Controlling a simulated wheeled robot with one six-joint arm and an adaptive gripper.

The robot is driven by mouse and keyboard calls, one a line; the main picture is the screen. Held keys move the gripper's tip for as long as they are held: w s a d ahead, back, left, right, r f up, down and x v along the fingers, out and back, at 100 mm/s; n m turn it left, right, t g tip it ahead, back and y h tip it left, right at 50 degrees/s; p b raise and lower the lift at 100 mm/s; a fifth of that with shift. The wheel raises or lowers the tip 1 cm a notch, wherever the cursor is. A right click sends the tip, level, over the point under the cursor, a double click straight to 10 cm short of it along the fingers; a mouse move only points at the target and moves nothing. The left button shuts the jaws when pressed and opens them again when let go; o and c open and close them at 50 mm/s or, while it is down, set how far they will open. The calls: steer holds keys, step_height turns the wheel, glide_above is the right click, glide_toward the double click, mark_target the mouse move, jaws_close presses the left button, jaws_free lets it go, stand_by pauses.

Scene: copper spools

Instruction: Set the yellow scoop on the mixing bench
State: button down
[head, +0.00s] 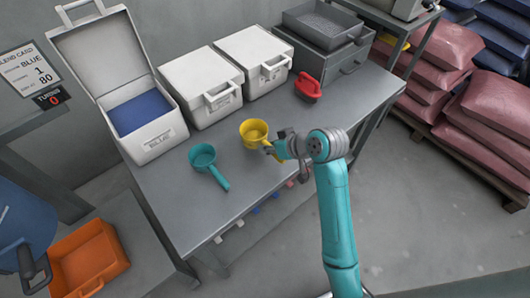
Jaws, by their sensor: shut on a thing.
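The yellow scoop (254,132) is over the middle of the grey metal bench (175,205), its round cup open upward and its handle toward the lower right. My gripper (274,147) is at the handle of the yellow scoop and is shut on it. The arm reaches in from the lower right. I cannot tell from this view whether the scoop touches the bench top or hangs just above it. Part of the handle is hidden by my gripper. No label on the bench is readable as a mixing bench.
A teal scoop (205,162) lies to the left on the bench and a red scoop (307,87) to the right. White bins (200,90) line the back, one open with blue contents. An orange tray (90,258) and blue drum (22,225) stand at left. Sacks (440,60) are stacked right.

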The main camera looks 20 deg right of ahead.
steer(key=shift+f, duration=2.4)
steer(key=shift+f, duration=0.15)
steer(key=c, duration=1)
jaws_free()
steer(key=shift+c, duration=0.2)
steer(key=v, duration=1.2)
